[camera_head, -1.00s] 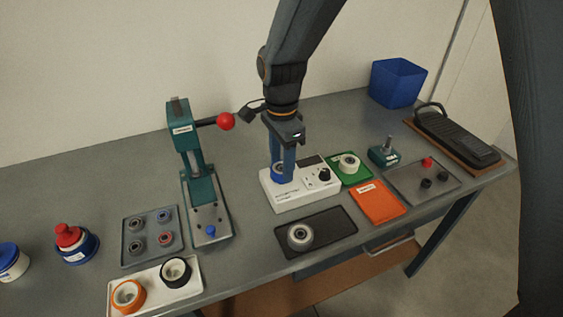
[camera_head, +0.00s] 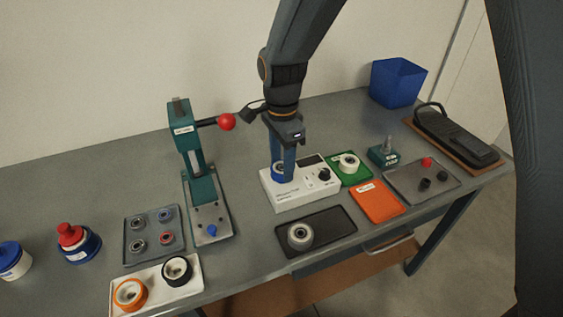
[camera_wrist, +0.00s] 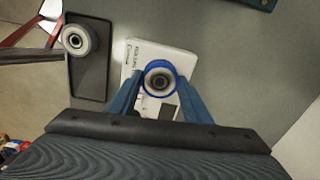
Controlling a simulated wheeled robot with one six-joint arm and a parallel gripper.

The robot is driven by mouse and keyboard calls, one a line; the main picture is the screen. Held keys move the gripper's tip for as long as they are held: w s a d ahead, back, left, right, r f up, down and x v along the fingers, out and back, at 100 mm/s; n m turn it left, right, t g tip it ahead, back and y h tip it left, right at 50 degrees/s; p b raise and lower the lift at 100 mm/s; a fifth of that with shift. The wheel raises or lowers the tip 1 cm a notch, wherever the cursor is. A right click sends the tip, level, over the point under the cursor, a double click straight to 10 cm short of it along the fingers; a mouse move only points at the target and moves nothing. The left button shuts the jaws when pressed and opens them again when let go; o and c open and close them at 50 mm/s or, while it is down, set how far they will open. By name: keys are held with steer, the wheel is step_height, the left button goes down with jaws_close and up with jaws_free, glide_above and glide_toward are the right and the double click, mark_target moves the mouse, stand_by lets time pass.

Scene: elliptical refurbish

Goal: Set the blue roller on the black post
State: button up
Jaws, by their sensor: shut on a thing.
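The blue roller (camera_head: 277,168) is at the white tester box (camera_head: 290,199), between the fingers of my gripper (camera_head: 283,176). The wrist view shows the roller (camera_wrist: 160,66) face on, with a blue rim, a pale face and a dark centre. The two blue fingers of my gripper (camera_wrist: 160,82) are shut on its sides. It lies over the white box (camera_wrist: 133,58) in that view. I cannot make out a black post; the roller and fingers cover that part of the box. Whether the roller touches the box is unclear.
A black tray (camera_head: 337,221) with a grey roller (camera_head: 300,235) lies in front of the box. A green tray (camera_head: 358,175) and an orange tray (camera_head: 376,200) lie to its right. A teal press (camera_head: 190,150) with a red-knobbed lever stands to its left.

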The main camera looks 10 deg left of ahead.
steer(key=shift+f, duration=0.6)
steer(key=o, duration=0.8)
steer(key=shift+r, duration=0.1)
step_height(320, 180, up, 11)
steer(key=p, duration=0.8)
steer(key=shift+d, duration=0.1)
stand_by(0.4)
steer(key=s+d+f+n+b, duration=0.3)
steer(key=d, duration=0.6)
steer(key=s+d+f+n+t+b, duration=0.1)
steer(key=s+d+f+n+b, duration=0.2)
steer(key=d, duration=0.6)
steer(key=s+d+f+n+b, duration=0.3)
steer(key=d+n+b, duration=0.1)
steer(key=d, duration=0.6)
steer(key=shift+s+n+b, duration=0.15)
steer(key=shift+n+b, duration=0.15)
steer(key=shift+b, duration=0.15)
